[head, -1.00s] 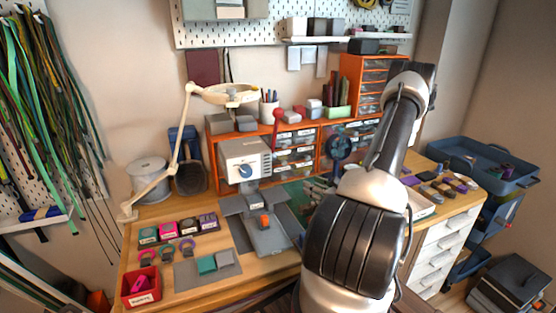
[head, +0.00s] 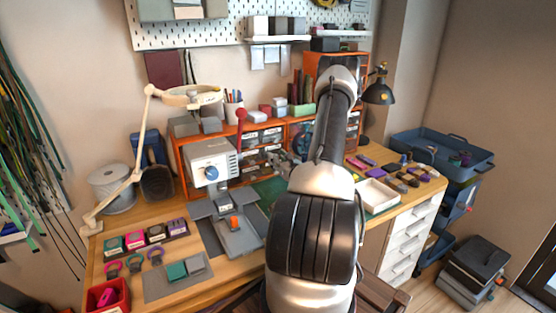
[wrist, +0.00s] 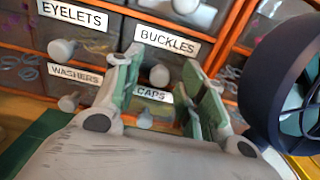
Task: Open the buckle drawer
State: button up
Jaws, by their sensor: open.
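The buckle drawer (wrist: 182,62) has a clear front with a white BUCKLES label and a pale round knob (wrist: 159,75). It looks shut in the orange drawer cabinet. My gripper (wrist: 163,62) is open, with its two green-grey fingers pointing at this drawer. In the picture the knob lies between the fingers; I cannot tell whether they touch it or how far off it is. In the head view my gripper (head: 284,158) is small, in front of the cabinet, and partly hidden by my arm.
The EYELETS (wrist: 75,15), WASHERS (wrist: 75,75) and CAPS (wrist: 150,95) drawers surround it, with knobs sticking out. A dark round fan (wrist: 285,85) stands close on the right. A press (head: 212,165) with a red-knobbed lever stands left of my arm.

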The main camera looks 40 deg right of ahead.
jog(key=shift+c, duration=0.2)
grip_shut()
jog(key=shift+s, duration=0.45)
jog(key=v, duration=1)
jog(key=shift+s, duration=0.3)
jog(key=shift+o, duration=0.2)
grip_release()
jog(key=v, duration=1.2)
